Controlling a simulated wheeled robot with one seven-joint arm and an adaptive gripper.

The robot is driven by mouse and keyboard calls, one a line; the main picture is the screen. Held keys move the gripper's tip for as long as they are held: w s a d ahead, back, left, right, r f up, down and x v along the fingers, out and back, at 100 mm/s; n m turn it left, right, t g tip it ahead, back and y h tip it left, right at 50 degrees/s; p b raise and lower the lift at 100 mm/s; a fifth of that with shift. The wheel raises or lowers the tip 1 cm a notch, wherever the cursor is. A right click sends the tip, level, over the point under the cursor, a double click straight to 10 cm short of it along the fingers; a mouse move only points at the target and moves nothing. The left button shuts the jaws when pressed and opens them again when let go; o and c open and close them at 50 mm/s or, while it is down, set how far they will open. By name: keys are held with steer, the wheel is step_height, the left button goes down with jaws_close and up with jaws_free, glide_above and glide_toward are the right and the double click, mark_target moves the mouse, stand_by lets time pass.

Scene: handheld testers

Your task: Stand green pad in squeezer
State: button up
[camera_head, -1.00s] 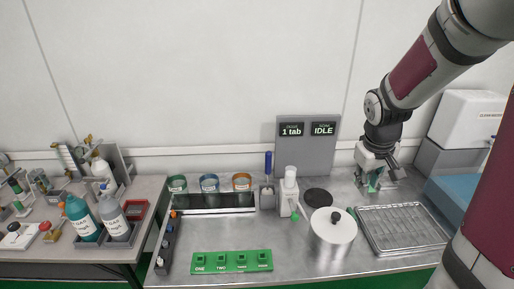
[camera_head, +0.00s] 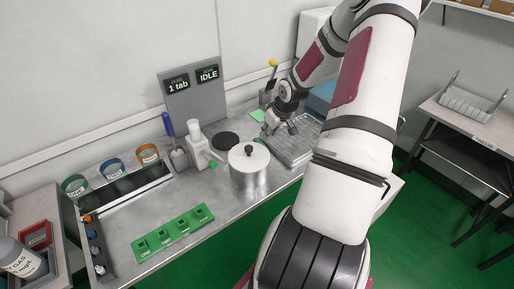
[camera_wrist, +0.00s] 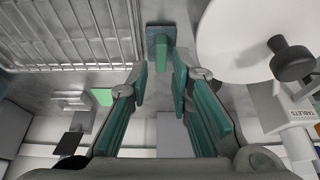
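My gripper (camera_head: 281,128) is low over the bench, between the lidded pot and the wire-rack tray. In the wrist view its teal-lined fingers (camera_wrist: 160,74) are apart with nothing between them. A teal-green block (camera_wrist: 160,48) on a blue-grey square stands just beyond the fingertips, roughly centred. A flat light-green square (camera_head: 258,116) lies on the bench behind the gripper; it also shows in the wrist view (camera_wrist: 103,97). I cannot tell which of the two is the green pad. No squeezer is clearly recognisable; a grey holder (camera_head: 266,97) with a yellow-topped handle stands at the back.
The lidded pot (camera_head: 249,172) is close left of the gripper, and its lid (camera_wrist: 235,45) fills the wrist view's upper right. The wire-rack tray (camera_head: 299,150) is close right. A white dispenser (camera_head: 197,148), black disc (camera_head: 226,141) and green numbered strip (camera_head: 173,233) are further left.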

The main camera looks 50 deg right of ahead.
mark_target(263, 144)
steer(key=b+x, duration=0.1)
steer(key=x, duration=0.7)
steer(key=shift+w+f, duration=0.2)
steer(key=shift+f, duration=0.1)
jaws_close()
